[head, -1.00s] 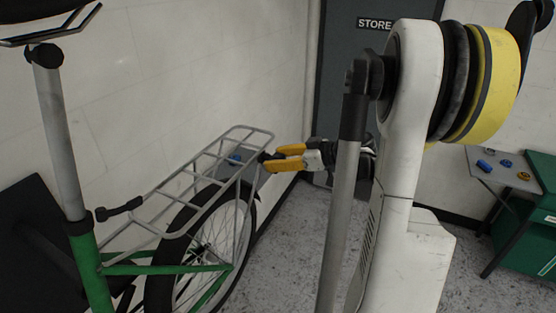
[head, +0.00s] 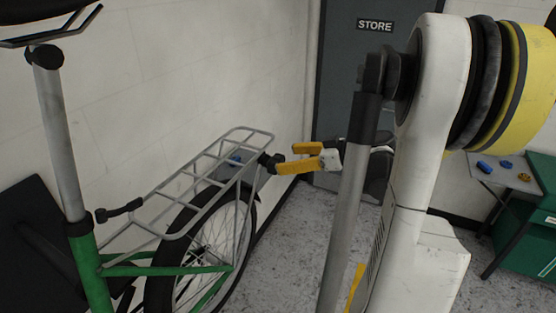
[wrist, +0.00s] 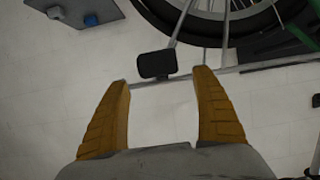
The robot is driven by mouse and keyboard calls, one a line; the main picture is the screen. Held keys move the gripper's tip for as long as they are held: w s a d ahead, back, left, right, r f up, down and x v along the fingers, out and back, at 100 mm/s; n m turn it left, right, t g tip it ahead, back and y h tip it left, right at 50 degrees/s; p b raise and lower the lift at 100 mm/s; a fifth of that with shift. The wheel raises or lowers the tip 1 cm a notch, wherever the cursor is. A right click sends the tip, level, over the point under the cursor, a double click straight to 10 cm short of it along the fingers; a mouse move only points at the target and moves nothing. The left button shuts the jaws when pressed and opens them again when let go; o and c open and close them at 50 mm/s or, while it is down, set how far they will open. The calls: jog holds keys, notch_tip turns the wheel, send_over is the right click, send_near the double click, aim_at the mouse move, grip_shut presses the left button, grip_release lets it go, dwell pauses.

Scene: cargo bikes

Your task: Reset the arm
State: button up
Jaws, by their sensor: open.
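My gripper (head: 290,158) has yellow fingers, held apart with nothing between them. In the head view it is just right of the rear end of the bike's grey rack (head: 205,180). A small black block (head: 268,162) is at the rack's rear end, left of the fingertips and apart from them. In the wrist view the fingers of my gripper (wrist: 163,75) are spread, and the black block (wrist: 157,65) is just ahead of the gap.
The green bike (head: 90,270) with its rear wheel (head: 205,240) stands at left along a white wall (head: 210,60). A grey door marked STORE (head: 350,80) is behind. A side table (head: 508,172) with small blue and yellow pieces and a green cabinet (head: 525,235) are at right. Floor between is clear.

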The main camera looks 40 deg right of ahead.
jog(key=v, duration=0.7)
jog(key=w+a+f+m+g+h+b, duration=0.1)
jog(key=a+f+g+b, duration=0.2)
jog(key=a+f+b, duration=0.6)
jog(key=w+a+f+m+g+b, duration=0.1)
jog(key=a+f+m+g+b, duration=0.1)
jog(key=a+f+b, duration=0.65)
jog(key=s+a+f+h+b, duration=0.2)
jog(key=s+a+f+b, duration=0.2)
jog(key=a+f+b, duration=0.3)
jog(key=s+a+f+m+h+b, duration=0.1)
jog(key=s+a+f+h+b, duration=0.1)
jog(key=s+a+f+b, duration=0.2)
jog(key=a+f+b, duration=0.3)
jog(key=f, duration=0.4)
jog(key=shift+w+a+r, duration=0.1)
jog(key=shift+a, duration=0.05)
